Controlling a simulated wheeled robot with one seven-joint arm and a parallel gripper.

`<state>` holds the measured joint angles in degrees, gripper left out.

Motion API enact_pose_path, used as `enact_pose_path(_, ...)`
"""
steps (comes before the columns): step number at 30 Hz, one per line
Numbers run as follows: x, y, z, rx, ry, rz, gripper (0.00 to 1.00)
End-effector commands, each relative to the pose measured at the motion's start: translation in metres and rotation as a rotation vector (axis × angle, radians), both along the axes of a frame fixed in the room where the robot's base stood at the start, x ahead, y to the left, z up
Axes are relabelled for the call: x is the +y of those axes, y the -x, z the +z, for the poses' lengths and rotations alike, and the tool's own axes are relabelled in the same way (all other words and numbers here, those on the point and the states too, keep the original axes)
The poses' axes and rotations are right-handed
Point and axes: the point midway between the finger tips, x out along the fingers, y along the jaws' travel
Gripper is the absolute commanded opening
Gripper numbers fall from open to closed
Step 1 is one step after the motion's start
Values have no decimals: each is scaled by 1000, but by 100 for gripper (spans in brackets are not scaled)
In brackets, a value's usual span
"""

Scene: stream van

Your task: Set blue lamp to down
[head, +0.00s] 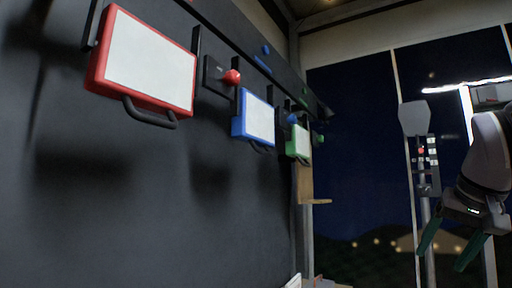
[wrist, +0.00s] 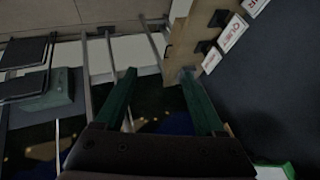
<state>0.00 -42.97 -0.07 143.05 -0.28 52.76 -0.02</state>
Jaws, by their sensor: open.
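The blue lamp (head: 238,126), a blue-framed panel with a white face and a dark handle at its lower edge, is on the dark wall in the head view, between a red and a green one. A blue knob (head: 292,118) is on the wall to its right. My gripper (head: 447,260) is at the far right of the head view, well apart from the blue lamp, with its green fingers spread and nothing between them. In the wrist view both fingers (wrist: 157,76) show, open and empty. I cannot make out the blue lamp in the wrist view.
A larger red-framed panel (head: 150,59) is nearest on the left; a smaller green-framed panel (head: 298,143) is farther along. A red knob (head: 232,77) sticks out between red and blue. A wooden ledge (head: 319,201) juts out near the corner. A grey post (head: 426,235) stands beside my gripper.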

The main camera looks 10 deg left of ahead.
Motion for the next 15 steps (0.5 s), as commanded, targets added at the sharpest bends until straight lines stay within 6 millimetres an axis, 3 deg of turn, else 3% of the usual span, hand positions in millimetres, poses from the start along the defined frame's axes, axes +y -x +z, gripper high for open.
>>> enact_pose_path(4,0,0,0,0,0,0,72)
enact_pose_path(5,0,0,0,0,0,0,68)
enact_pose_path(8,3,-2,2,9,-7,7,29)
enact_pose_path(11,16,-10,11,54,-45,41,27)
enact_pose_path(15,59,-35,39,183,-167,154,27)
